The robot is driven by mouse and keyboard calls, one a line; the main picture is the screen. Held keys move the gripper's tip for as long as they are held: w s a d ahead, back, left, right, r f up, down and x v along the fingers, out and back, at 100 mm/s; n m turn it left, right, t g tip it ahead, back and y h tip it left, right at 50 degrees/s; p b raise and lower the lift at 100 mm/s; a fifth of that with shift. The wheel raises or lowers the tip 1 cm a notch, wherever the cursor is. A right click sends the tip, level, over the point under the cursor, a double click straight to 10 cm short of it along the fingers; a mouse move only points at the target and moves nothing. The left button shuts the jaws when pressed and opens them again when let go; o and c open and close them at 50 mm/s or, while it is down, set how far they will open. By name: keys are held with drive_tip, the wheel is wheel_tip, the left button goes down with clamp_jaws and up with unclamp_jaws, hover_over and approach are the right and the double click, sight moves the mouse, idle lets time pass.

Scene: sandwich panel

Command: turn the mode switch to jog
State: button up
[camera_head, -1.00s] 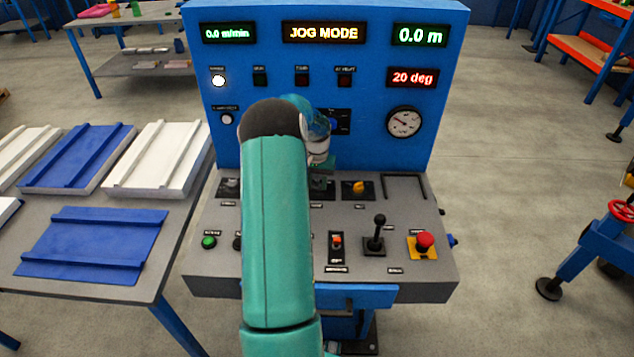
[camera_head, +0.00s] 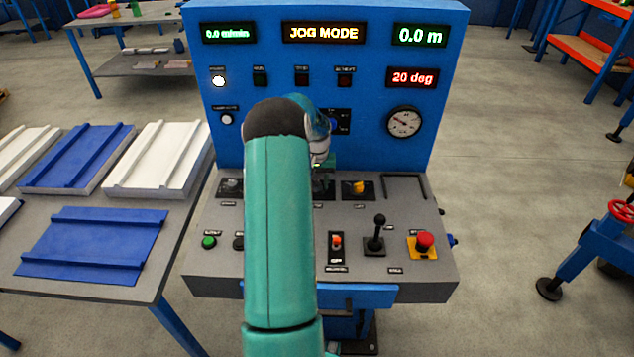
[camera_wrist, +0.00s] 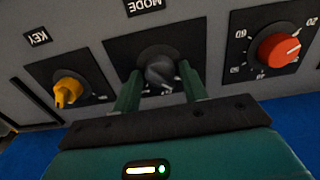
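The mode switch (camera_wrist: 160,73) is a dark grey knob on a black plate, under an upside-down "MODE" label in the wrist view. My gripper (camera_wrist: 160,91) has its two green fingers apart, one on each side of the knob's near part. Gaps show between the fingers and the knob, so it looks open and holds nothing. The display (camera_head: 323,33) on the blue panel reads "JOG MODE".
A yellow key switch (camera_wrist: 68,90) and a red-orange dial (camera_wrist: 279,49) flank the mode switch closely. On the console are a black joystick (camera_head: 377,236) and a red emergency button (camera_head: 425,243). A table (camera_head: 185,228) with blue and white panels stands at the left.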

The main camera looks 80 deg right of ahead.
sight(317, 182)
drive_tip(key=shift+o, duration=0.8)
wheel_tip(317, 182, up, 14)
drive_tip(key=shift+f, duration=0.15)
